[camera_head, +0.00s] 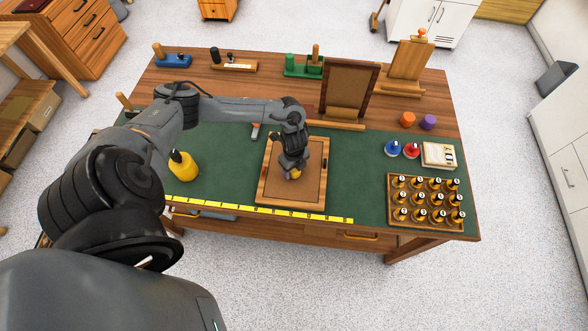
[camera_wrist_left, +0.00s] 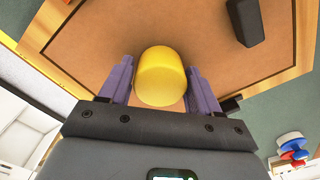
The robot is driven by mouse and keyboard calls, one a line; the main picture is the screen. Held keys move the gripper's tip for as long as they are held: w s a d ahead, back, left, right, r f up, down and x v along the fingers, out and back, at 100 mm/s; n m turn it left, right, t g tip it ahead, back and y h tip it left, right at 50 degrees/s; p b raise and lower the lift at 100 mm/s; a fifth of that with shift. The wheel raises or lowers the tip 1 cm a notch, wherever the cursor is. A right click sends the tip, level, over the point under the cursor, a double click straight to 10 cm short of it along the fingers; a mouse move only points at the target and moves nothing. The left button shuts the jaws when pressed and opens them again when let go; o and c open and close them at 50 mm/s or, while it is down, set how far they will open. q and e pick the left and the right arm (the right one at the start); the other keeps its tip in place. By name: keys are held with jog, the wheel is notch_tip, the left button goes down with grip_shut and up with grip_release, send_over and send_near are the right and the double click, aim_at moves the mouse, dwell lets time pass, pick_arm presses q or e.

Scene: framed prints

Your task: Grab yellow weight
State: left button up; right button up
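A yellow weight (camera_wrist_left: 162,77), a smooth rounded cylinder, rests on the brown board of a wood-framed panel (camera_head: 266,186) lying flat on the green mat. In the head view only a small yellow part (camera_head: 295,175) of it shows under my left gripper (camera_head: 293,174). In the left wrist view my left gripper (camera_wrist_left: 160,72) has its two fingers apart, one on each side of the weight. A thin gap shows on the left side; contact on the right side is hard to tell. My right gripper is not in view.
A yellow bottle-like object (camera_head: 183,167) stands left of the panel. A yellow ruler (camera_head: 260,208) lies along the front edge. An upright frame (camera_head: 347,92) stands behind. A tray of small bottles (camera_head: 426,224) is at right. A dark block (camera_wrist_left: 245,22) lies near the weight.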

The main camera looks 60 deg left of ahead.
pick_arm(q)
grip_shut()
jog(key=shift+r, duration=0.15)
